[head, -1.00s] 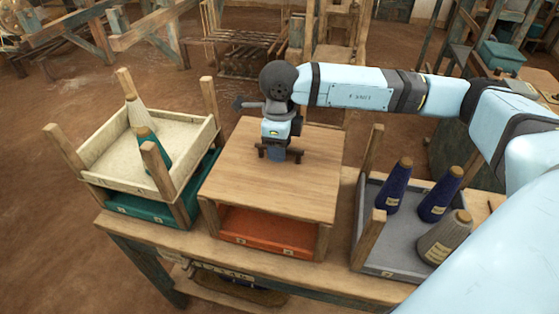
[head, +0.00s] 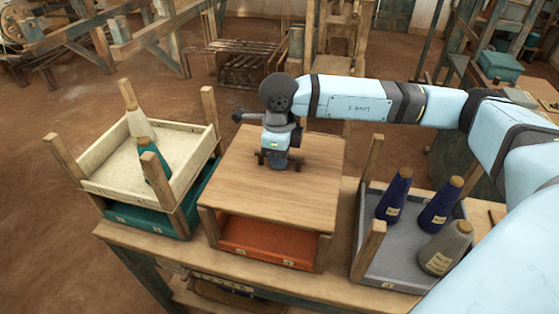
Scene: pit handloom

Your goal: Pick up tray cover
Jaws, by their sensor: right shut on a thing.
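The tray cover (head: 240,185) is a flat wooden board in the middle of the bench. It lies over the corner posts of an orange tray (head: 268,240), whose front shows beneath it. My right gripper (head: 275,163) points down at the upper middle of the cover and is shut on a part there, which the gripper mostly hides. The cover looks level; I cannot tell whether it is clear of the posts. My left gripper is out of view.
At left, a cream tray (head: 105,187) with two yarn cones stands stacked over a green tray (head: 140,217). At right, a grey tray (head: 385,262) holds three cones between wooden posts. These posts rise close beside the cover. The bench (head: 215,258) has little bare top.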

